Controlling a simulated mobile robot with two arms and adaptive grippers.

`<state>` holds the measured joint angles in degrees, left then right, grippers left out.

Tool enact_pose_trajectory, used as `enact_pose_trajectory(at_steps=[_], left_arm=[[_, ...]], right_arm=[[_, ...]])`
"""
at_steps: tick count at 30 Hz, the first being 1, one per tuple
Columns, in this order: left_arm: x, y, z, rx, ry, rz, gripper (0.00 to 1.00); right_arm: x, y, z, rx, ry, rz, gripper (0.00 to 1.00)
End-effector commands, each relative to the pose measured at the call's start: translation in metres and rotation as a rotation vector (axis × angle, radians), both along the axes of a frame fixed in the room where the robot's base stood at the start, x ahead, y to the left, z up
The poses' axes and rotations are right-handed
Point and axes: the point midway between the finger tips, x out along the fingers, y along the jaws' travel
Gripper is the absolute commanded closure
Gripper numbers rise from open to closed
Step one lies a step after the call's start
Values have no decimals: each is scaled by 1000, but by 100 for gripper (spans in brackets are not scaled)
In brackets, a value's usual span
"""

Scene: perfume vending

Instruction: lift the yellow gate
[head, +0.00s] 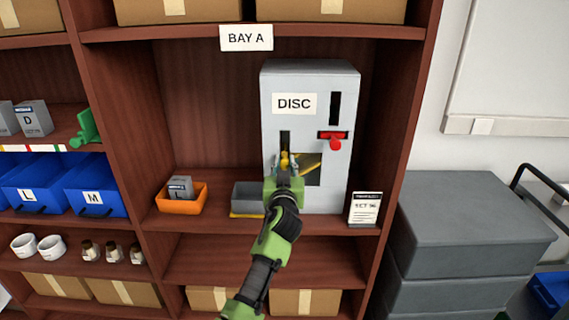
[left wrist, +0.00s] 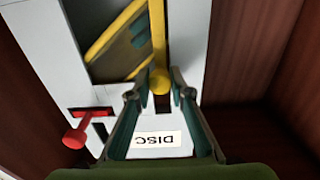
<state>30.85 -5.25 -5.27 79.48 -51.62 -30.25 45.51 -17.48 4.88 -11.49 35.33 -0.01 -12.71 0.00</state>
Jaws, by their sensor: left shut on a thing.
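The grey dispenser marked DISC (head: 310,85) stands on the middle shelf. The yellow gate (head: 309,163) shows as a slanted piece in the dark opening on its front. In the left wrist view, the gate has a straight yellow bar (left wrist: 157,40) ending in a round yellow knob (left wrist: 159,81). My left gripper (head: 286,165) is at the dispenser front, its fingers on either side of the knob, shut on it. It also shows in the left wrist view (left wrist: 158,85). My arm hides part of the dispenser's lower front. My right gripper is not in view.
A red knob (head: 335,143) sticks out on the dispenser's right. A grey bin (head: 248,196) on a yellow base and an orange tray (head: 180,201) with a grey box stand left of it. A small sign (head: 365,207) stands at right. Shelf walls border both sides.

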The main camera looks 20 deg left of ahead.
Motion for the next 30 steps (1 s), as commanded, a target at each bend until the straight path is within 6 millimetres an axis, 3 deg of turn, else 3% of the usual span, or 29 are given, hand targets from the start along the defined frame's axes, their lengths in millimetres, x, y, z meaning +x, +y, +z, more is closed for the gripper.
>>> enact_pose_trajectory(at_steps=[5, 9, 14, 25, 26, 27, 30], left_arm=[[0, 0, 10, -2, -2, 0, 100], [0, 0, 41, -4, -5, 0, 100], [0, 0, 65, -2, -5, 0, 100], [0, 0, 68, 1, -3, -1, 100], [0, 0, 68, 1, -3, -1, 75], [0, 0, 68, 1, -3, -1, 65], [0, 0, 67, 1, -2, -1, 64]], right_arm=[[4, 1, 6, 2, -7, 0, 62], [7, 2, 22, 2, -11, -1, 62], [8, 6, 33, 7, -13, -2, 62], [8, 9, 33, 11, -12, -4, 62], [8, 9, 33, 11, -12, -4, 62], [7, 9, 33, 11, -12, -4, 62], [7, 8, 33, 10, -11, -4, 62]])
